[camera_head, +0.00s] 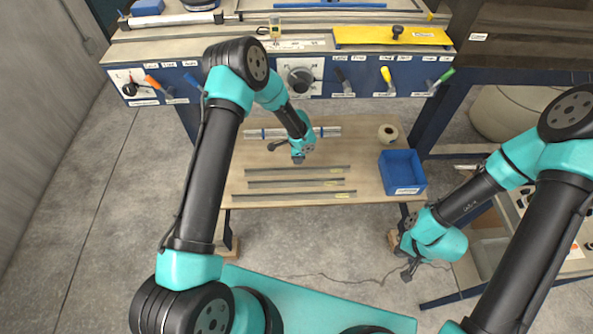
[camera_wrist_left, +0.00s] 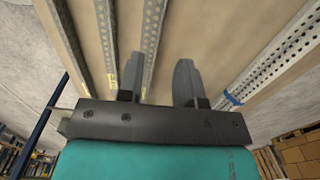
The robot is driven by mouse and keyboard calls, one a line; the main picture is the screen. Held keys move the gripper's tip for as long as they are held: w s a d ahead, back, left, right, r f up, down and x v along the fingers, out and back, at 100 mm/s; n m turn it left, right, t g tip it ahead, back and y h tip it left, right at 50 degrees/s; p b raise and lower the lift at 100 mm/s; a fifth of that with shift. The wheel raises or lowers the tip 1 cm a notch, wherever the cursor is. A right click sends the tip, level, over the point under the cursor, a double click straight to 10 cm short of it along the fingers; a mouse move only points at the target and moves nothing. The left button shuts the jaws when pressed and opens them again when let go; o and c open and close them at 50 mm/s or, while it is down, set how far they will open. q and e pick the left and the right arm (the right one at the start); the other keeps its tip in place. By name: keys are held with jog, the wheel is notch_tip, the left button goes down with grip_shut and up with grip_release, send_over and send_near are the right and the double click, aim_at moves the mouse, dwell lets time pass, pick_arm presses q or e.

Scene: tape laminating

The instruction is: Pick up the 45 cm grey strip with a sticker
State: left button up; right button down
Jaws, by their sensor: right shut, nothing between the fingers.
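Three thin grey strips lie side by side on the wooden lower shelf: a back strip (camera_head: 275,169), a middle strip (camera_head: 285,183) and a longer front strip (camera_head: 280,195). Small yellow stickers show near their right ends; I cannot read which is 45 cm. My left gripper (camera_head: 298,161) is above the shelf, just behind the back strip in the head view. In the left wrist view the left gripper (camera_wrist_left: 158,82) is open and empty, with a perforated strip (camera_wrist_left: 152,45) by its left finger.
A perforated rail with blue bands (camera_head: 255,134) lies at the shelf's back. A tape roll (camera_head: 388,133) and a blue bin (camera_head: 402,172) stand on the right. The workbench front (camera_head: 270,77) with its tools overhangs behind. The shelf's front edge is clear.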

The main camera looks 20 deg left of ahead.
aim_at(298, 170)
pick_arm(q)
jog(key=shift+f, duration=0.5)
jog(key=shift+f, duration=3.1)
jog(key=shift+c, duration=0.5)
grip_shut()
